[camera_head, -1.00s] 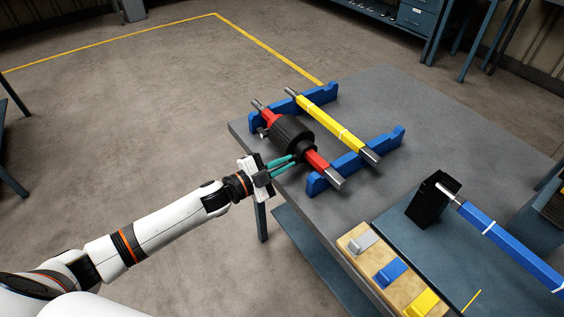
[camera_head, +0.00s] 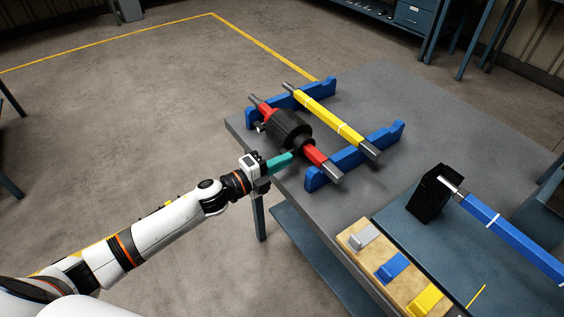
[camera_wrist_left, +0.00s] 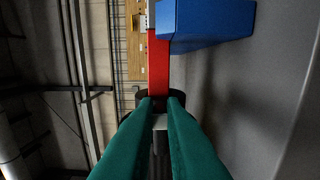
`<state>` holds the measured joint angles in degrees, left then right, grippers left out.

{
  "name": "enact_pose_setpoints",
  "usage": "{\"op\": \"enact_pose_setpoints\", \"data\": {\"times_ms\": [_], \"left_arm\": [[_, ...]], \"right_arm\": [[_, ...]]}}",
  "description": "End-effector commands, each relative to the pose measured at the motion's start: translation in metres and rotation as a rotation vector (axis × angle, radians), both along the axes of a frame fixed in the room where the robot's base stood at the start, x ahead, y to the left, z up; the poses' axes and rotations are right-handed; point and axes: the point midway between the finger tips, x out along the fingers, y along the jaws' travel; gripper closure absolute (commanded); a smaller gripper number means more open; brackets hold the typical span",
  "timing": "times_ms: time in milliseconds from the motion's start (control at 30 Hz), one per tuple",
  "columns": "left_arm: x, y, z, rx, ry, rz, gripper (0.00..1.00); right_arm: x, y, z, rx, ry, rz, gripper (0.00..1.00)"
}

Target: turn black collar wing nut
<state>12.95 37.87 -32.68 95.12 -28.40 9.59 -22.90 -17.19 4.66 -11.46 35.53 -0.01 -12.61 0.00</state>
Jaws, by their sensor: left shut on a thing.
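The black collar (camera_head: 303,144) sits around a red bar (camera_head: 314,156) that lies across two blue stands, beside a thick black cylinder (camera_head: 291,127) on the same bar. My left gripper (camera_head: 290,156) reaches in from the left with its teal fingers at the collar's near side. In the left wrist view the fingers (camera_wrist_left: 159,118) are shut on a small grey piece, the wing nut (camera_wrist_left: 160,122), in front of the dark collar. The nut is hidden by the fingers in the head view. My right gripper is not in view.
A yellow bar (camera_head: 330,115) lies parallel on the blue stands (camera_head: 340,168). A black block with a blue bar (camera_head: 500,228) is at the right. A wooden board (camera_head: 352,236) with grey, blue and yellow pieces is at the front. The grey table top (camera_head: 400,90) is clear at the back.

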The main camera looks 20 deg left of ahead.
Motion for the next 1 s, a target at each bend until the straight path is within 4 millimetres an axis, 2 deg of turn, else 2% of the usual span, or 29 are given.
{"op": "enact_pose_setpoints", "data": {"times_ms": [33, 500, 533, 667, 1000], "left_arm": [[0.0031, 0.0045, 0.0016, 0.010, -0.007, 0.012, 1.00], [0.0032, 0.0046, 0.0018, 0.020, -0.015, 0.012, 1.00], [0.0032, 0.0046, 0.0018, 0.019, -0.015, 0.012, 0.89], [0.0024, 0.0035, 0.0013, 0.018, -0.014, 0.009, 0.68], [-0.0020, 0.0036, -0.0009, 0.016, -0.011, 0.004, 0.68]], "right_arm": [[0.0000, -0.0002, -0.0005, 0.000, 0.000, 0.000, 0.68], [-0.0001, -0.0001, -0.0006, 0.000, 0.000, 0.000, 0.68], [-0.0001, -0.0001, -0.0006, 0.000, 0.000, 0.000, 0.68], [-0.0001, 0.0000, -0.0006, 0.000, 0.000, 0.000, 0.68], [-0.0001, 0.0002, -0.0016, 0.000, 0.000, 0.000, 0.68]]}}
